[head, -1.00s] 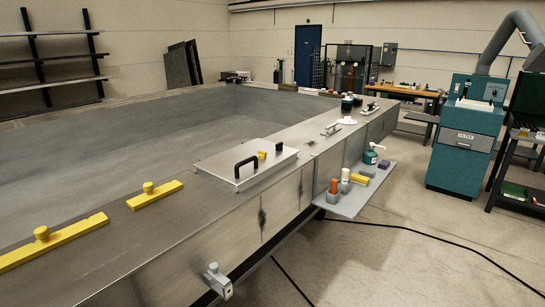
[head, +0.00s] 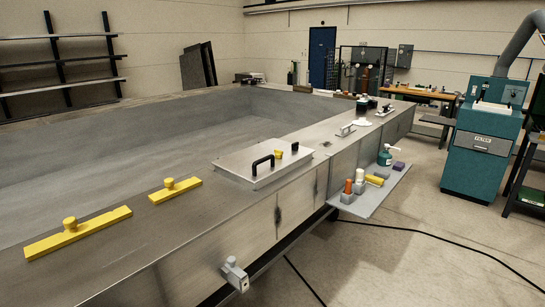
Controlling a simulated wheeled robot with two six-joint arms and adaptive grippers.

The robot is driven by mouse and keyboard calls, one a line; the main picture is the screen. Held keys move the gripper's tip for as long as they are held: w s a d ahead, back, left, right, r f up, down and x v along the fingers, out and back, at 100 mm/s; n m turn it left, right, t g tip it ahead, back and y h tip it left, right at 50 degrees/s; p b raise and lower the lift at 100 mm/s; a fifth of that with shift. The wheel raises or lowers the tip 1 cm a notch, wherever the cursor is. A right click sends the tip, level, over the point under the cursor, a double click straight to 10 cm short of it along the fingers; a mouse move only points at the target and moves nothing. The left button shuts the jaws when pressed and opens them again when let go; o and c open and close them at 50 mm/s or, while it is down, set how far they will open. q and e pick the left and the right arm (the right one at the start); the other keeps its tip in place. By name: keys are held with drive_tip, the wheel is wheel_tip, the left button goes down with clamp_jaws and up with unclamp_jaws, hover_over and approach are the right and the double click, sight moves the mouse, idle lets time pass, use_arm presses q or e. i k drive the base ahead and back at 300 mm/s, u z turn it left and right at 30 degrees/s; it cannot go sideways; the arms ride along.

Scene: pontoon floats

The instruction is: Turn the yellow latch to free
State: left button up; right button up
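A small yellow piece (head: 278,154), which looks like the latch, sits on a flat metal hatch lid (head: 240,163) between two black handles (head: 262,164). It is too small to tell which way it is turned. Two yellow bars with round knobs lie on the metal deck to the left: a longer one (head: 100,226) near the front and a shorter one (head: 187,187) behind it. Neither of my grippers shows in the head view.
A grey side shelf (head: 378,192) holds bottles, a yellow block and a purple block. A metal bracket (head: 234,274) sticks out from the deck's front side. A black cable (head: 420,230) crosses the floor. A teal machine (head: 481,150) stands at the right.

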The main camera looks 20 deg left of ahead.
sight(278, 153)
drive_tip(key=u, duration=0.6)
drive_tip(key=k, duration=0.15)
drive_tip(key=z, duration=1.55)
drive_tip(key=i, duration=1.1)
drive_tip(key=u, duration=0.55)
drive_tip(key=i, duration=0.8)
drive_tip(key=u, duration=0.85)
